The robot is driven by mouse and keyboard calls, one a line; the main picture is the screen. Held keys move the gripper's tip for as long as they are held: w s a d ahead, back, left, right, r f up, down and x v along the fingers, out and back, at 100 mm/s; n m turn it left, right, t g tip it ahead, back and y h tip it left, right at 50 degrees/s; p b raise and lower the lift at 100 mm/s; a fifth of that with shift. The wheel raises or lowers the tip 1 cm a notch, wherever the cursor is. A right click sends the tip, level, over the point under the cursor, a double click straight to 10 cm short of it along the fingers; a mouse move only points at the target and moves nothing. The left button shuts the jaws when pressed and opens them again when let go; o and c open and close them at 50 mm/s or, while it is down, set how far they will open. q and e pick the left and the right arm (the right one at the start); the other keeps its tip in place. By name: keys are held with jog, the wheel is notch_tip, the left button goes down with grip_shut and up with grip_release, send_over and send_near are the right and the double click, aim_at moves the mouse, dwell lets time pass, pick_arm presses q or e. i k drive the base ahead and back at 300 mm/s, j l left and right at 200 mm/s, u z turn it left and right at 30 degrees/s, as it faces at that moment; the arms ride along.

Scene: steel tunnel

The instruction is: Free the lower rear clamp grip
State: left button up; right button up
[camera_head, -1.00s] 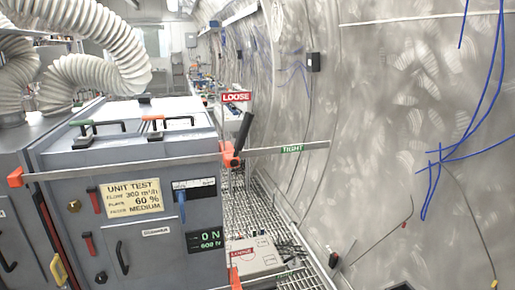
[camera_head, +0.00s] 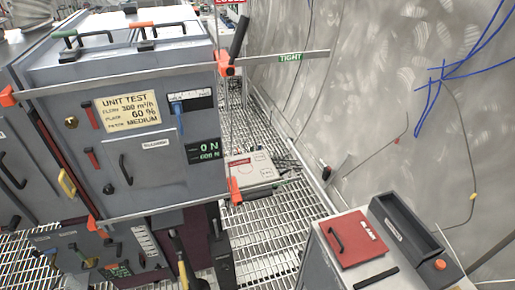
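A grey unit labelled "UNIT TEST" (camera_head: 165,148) stands at left. A long upper clamp bar (camera_head: 130,76) crosses it, with an orange jaw (camera_head: 8,97) at its left end. At its right is an orange sliding head (camera_head: 225,64) with a black handle (camera_head: 239,36) tilted up. A lower clamp bar (camera_head: 160,213) runs under the display, with an orange jaw (camera_head: 94,224) at left and an orange head (camera_head: 235,190) at the unit's right edge. Neither of my grippers is in view.
A green "TIGHT" tag (camera_head: 290,57) hangs on the upper bar; a red tag is cut off above. A white case (camera_head: 252,170) lies on the grating floor (camera_head: 272,225). A grey cabinet with a red lid (camera_head: 356,238) and dark tray (camera_head: 405,226) stands at lower right.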

aim_at(254, 197)
jog(key=i+u, duration=0.15)
jog(key=u, duration=0.2)
jog(key=i+l+u, duration=0.1)
jog(key=u, duration=0.25)
jog(key=i+l+u, duration=0.1)
jog(key=i+u, duration=0.25)
jog(key=k, duration=0.1)
